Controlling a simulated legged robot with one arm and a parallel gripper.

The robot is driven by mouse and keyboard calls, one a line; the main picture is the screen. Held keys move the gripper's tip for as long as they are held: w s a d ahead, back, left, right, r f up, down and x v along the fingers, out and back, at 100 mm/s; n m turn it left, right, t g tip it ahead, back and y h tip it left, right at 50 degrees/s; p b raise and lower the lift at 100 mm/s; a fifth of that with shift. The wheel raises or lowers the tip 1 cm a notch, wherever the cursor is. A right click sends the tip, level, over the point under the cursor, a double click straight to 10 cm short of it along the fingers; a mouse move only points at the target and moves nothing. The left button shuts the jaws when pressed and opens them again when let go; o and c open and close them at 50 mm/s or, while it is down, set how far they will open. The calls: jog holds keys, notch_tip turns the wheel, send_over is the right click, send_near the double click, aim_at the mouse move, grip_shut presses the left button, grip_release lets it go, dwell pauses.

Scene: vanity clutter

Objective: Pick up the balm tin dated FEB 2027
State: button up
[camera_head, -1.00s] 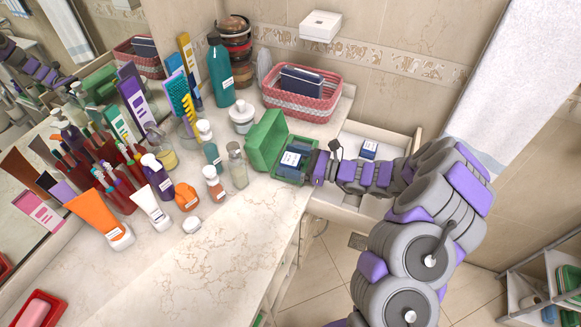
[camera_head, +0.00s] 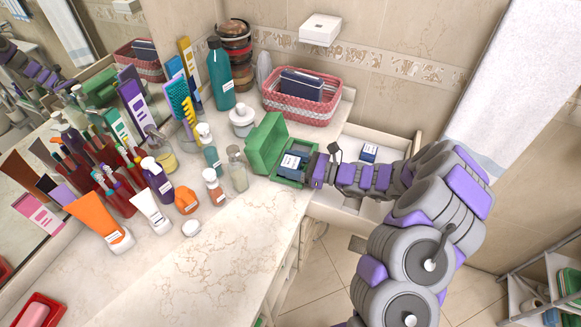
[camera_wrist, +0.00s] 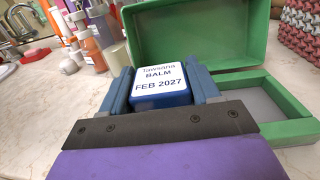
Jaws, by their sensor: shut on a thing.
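The balm tin (camera_wrist: 160,86) is a small blue tin with a white top label reading "BALM FEB 2027" in the wrist view. My gripper (camera_wrist: 160,92) is shut on it, one blue finger on each side. The tin also shows in the head view (camera_head: 291,161), at the green box. The green box (camera_wrist: 195,32) has its lid standing open behind the tin, and its tray (camera_wrist: 273,100) shows to the right. The underside of the tin is hidden, so I cannot tell whether it touches the box.
A similar blue tin (camera_head: 369,152) lies in the open white drawer (camera_head: 347,219) to the right. A pink basket (camera_head: 302,108) stands behind the green box (camera_head: 267,142). Several bottles and tubes crowd the counter to the left. The front counter (camera_head: 211,265) is mostly clear.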

aim_at(290, 163)
jog(key=shift+r, duration=0.1)
jog(key=shift+r+p, duration=0.3)
jog(key=shift+r, duration=0.3)
jog(key=shift+s+r+p, duration=0.2)
jog(key=shift+r+p, duration=0.05)
jog(key=shift+r, duration=0.4)
jog(key=shift+s+r+p, duration=0.15)
jog(key=shift+r+p, duration=0.1)
jog(key=shift+r, duration=0.35)
jog(key=s+a+r+p, duration=0.1)
jog(key=s+p, duration=0.1)
jog(key=s, duration=1.3)
jog(key=shift+a, duration=0.15)
